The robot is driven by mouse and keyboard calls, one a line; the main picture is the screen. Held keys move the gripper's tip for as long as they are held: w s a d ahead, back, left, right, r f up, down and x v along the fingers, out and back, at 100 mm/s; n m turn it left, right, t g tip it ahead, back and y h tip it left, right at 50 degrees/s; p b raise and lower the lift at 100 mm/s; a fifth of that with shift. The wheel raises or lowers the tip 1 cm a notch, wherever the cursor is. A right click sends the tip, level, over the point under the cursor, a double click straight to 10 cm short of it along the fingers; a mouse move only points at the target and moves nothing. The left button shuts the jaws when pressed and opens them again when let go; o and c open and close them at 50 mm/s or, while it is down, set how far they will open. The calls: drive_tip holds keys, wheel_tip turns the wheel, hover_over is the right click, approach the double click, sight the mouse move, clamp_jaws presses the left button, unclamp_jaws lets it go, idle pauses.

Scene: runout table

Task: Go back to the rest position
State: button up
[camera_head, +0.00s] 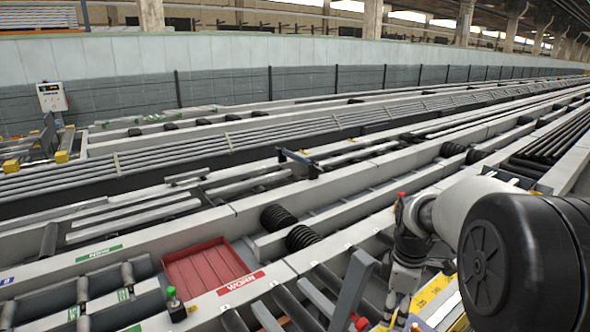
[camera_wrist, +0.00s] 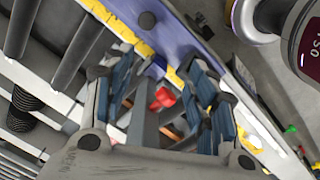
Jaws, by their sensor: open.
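My gripper (camera_head: 398,305) hangs pointing down at the lower right of the head view, below my bent arm. In the wrist view my gripper (camera_wrist: 165,85) has its two blue-padded fingers spread apart, with nothing held between them. A small red part (camera_wrist: 162,98) shows in the gap between the fingers, on the machinery beyond. A red part (camera_head: 360,322) also shows left of my gripper in the head view; I cannot tell whether it is the same one.
A red tray (camera_head: 205,268) with a "WORN" label (camera_head: 240,282) is set into the table at the lower left. A green-topped bottle (camera_head: 175,304) stands beside it. Black coils (camera_head: 300,238), rollers and rails fill the table. A yellow scale strip (camera_head: 430,292) lies near my gripper.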

drive_tip(key=s+a+r+m+t, duration=0.2)
drive_tip(key=s+a+r+m, duration=0.4)
drive_tip(key=s+r, duration=0.5)
drive_tip(key=s+a+m, duration=0.2)
drive_tip(key=s+m, duration=0.1)
drive_tip(key=s, duration=0.4)
drive_tip(key=s+a+f+m+t, duration=0.1)
drive_tip(key=s+a+m, duration=0.1)
drive_tip(key=s, duration=0.6)
drive_tip(key=shift+s+f+m+t, duration=0.25)
drive_tip(key=shift+f+m+t, duration=0.05)
drive_tip(key=shift+m, duration=0.6)
drive_tip(key=shift+d, duration=0.15)
